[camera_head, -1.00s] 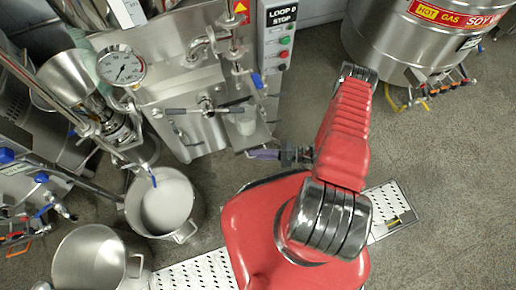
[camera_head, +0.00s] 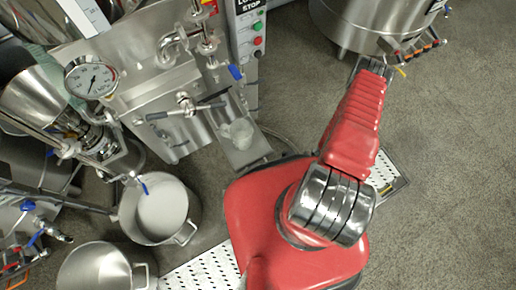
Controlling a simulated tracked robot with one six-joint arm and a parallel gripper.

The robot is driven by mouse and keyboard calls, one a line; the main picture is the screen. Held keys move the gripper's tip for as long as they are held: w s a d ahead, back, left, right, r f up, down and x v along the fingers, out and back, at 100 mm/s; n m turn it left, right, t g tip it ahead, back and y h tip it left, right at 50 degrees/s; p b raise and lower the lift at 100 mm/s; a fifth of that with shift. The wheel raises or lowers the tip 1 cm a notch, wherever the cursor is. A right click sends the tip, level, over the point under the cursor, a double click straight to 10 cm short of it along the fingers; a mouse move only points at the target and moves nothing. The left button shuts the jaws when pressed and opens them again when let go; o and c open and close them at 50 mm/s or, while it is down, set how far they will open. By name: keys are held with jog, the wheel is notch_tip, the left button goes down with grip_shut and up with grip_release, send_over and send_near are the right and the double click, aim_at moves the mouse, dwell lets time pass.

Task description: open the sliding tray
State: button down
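The sliding tray (camera_head: 247,152) is a grey metal channel at the right of the steel machine. It slopes down and right in the picture towards my red body, and its near end lies close to that body. No handle shows at the tray's near end.
The steel machine (camera_head: 165,105) carries a gauge (camera_head: 91,77) and a crossbar handle (camera_head: 186,106). Two steel pots (camera_head: 160,208) (camera_head: 95,270) stand at lower left. A control box (camera_head: 247,32) and large tank (camera_head: 375,22) stand behind. The floor at right is clear.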

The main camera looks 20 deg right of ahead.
jog(key=shift+s+a+f, duration=0.1)
jog(key=shift+s+a, duration=0.1)
jog(key=shift+s, duration=0.05)
jog(key=c, duration=2.2)
grip_release()
jog(key=shift+w+d, duration=0.1)
jog(key=shift+d, duration=0.2)
jog(key=d, duration=0.4)
jog(key=s+d, duration=0.1)
jog(key=d, duration=0.3)
jog(key=s+d+r, duration=0.1)
jog(key=d, duration=0.4)
jog(key=shift+d, duration=0.1)
